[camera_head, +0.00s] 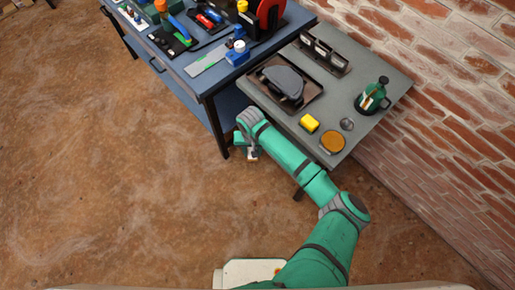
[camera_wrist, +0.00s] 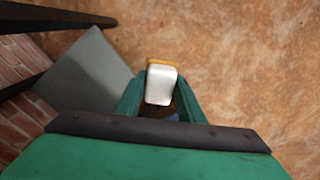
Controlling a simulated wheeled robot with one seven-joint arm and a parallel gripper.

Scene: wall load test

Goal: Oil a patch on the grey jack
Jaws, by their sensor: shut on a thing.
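A grey rounded object (camera_head: 284,82), which looks like the grey jack, lies in a dark shallow tray (camera_head: 258,86) on the grey table. My gripper (camera_head: 247,148) is low beside the table's left edge, off the tabletop and apart from the jack. In the wrist view my gripper (camera_wrist: 160,100) is shut on a white block (camera_wrist: 161,88) with an orange-yellow far edge. The lower part of the block is hidden by the gripper. A green can-like vessel with a handle (camera_head: 371,97) stands at the table's right side. The jack is not visible in the wrist view.
A blue workbench (camera_head: 205,86) with tools adjoins at left. A brick wall (camera_head: 450,80) borders the right; brown floor is open at left.

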